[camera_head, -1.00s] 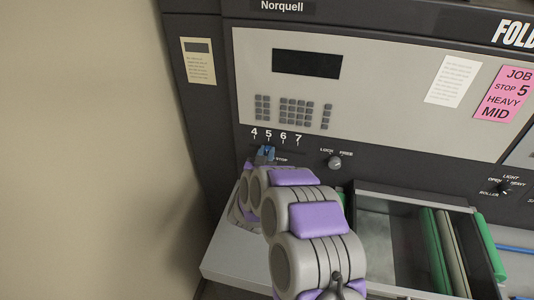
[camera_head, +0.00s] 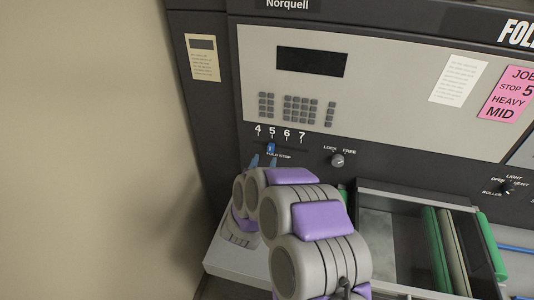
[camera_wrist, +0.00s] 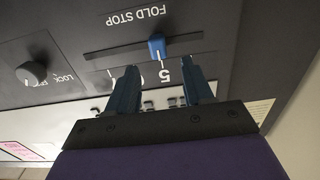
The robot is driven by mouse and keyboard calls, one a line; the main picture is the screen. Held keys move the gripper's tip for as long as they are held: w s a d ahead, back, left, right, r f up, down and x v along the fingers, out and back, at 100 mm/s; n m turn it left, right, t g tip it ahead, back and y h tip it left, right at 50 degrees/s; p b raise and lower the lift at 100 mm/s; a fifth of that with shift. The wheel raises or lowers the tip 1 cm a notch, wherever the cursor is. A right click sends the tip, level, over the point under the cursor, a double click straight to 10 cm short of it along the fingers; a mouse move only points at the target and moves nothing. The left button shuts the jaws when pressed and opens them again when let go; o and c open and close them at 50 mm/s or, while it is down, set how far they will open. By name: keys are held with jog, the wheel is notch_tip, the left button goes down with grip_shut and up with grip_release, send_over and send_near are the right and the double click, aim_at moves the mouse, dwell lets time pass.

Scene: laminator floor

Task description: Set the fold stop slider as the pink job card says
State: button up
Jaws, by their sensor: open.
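The pink job card (camera_head: 505,92) at the right of the head view reads STOP 5, HEAVY, MID; its right edge is cut off. The fold stop slider's blue knob (camera_head: 270,148) stands under the 5 on the 4-to-7 scale. In the wrist view, upside down, the blue knob (camera_wrist: 157,47) sits in its slot, in line with the 5 mark. My gripper (camera_head: 264,161) is just below and in front of the knob. In the wrist view my gripper (camera_wrist: 160,66) is open and empty, its blue fingertips apart from the knob and to either side of it.
A LOCK/FREE knob (camera_head: 338,160) is right of the slider, its pointer hard to read. A keypad (camera_head: 300,109) is above. An open tray with green-edged parts (camera_head: 437,250) lies lower right. A plain wall (camera_head: 90,150) is at left.

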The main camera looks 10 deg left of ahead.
jog(key=s, duration=1.1)
jog(key=shift+a+p, duration=0.3)
jog(key=shift+p, duration=0.15)
jog(key=shift+f, duration=0.1)
